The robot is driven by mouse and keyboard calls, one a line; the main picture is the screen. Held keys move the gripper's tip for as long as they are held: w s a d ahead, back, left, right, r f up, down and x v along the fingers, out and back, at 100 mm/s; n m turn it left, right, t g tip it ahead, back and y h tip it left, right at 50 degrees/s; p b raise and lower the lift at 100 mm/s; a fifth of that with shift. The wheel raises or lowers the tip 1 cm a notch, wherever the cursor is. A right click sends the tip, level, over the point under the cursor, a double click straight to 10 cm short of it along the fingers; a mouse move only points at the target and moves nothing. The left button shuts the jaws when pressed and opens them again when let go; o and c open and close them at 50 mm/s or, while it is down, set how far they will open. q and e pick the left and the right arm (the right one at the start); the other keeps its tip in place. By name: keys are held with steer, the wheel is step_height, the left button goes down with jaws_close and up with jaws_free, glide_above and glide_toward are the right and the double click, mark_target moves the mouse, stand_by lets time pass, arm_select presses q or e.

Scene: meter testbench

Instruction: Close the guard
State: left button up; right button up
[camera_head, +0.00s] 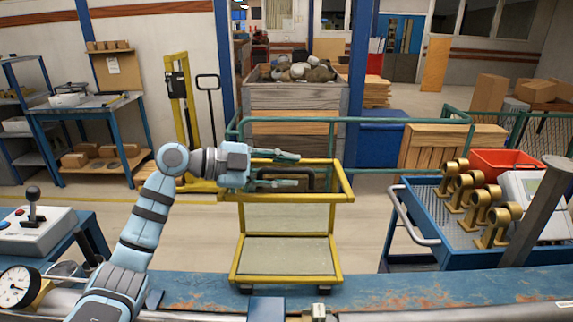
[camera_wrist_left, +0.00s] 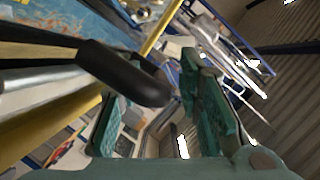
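The guard is a yellow frame with pale see-through panels (camera_head: 287,256), standing raised at the back edge of the bench in the head view. A black handle (camera_head: 312,178) shows at its top, partly hidden by my left gripper. My left gripper (camera_head: 296,170) has its teal fingers spread at the handle, one above and one lower. In the left wrist view the black handle (camera_wrist_left: 125,75) shows close by, near the opening between the parted fingers (camera_wrist_left: 150,112). I cannot tell whether a finger touches it. My right gripper is not in view.
A blue cart (camera_head: 420,205) with several brass fittings and a red bin (camera_head: 505,162) stands at right. A grey post (camera_head: 540,210) leans in front of it. A joystick box (camera_head: 35,225) and a gauge (camera_head: 16,287) are at left. The worn blue bench top (camera_head: 420,287) is partly bare.

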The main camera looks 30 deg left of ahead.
arm_select(q)
steer(key=shift+d, duration=0.15)
steer(key=shift+c, duration=0.3)
steer(key=shift+w, duration=0.1)
jaws_close()
steer(key=shift+f, duration=0.1)
